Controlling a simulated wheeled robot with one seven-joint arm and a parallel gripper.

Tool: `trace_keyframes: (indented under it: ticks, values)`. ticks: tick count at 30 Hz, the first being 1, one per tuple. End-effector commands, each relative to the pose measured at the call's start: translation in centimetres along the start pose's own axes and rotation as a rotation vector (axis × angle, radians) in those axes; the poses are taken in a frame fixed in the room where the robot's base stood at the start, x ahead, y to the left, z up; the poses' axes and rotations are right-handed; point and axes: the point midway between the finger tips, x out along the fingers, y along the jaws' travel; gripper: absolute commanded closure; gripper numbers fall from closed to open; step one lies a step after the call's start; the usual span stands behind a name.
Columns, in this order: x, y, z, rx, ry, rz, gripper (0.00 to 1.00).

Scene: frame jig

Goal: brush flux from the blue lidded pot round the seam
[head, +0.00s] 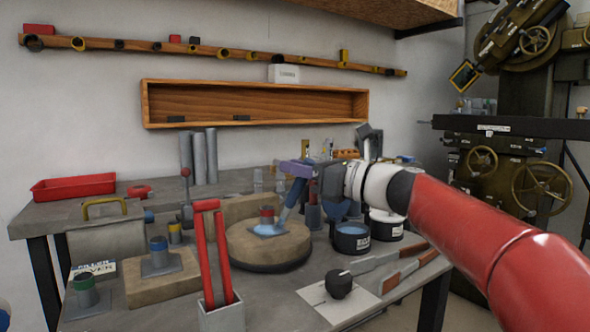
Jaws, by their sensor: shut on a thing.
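My gripper (299,172) is above the round turntable (262,262), shut on a slim blue brush (291,196) that slants down to the left. The brush tip is close to the workpiece, a light-blue plate (264,231) with a short red-topped tube (267,215) standing on it. I cannot tell whether the tip touches the seam at the tube's foot. A dark pot (352,247) with a blue top or contents and a white label stands right of the turntable. Whether its lid is on is unclear.
A second labelled pot (386,231) stands behind the dark one. Red-handled tongs (222,255) rise from a grey holder in front of the turntable. A black knob (339,284) and wooden-handled tools (413,265) lie at front right. A block with another fitting (160,262) is left.

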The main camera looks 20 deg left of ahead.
Motion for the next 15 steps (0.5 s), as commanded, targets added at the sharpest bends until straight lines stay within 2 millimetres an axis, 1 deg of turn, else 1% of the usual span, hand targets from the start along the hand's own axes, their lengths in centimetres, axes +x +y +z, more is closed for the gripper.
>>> trace_keyframes:
  ticks: [9,15]
  values:
    - [-1.7,0.7,0.1,0.0,0.0,-0.001,1.0]
    - [-1.7,0.8,0.2,0.001,0.0,0.0,1.0]
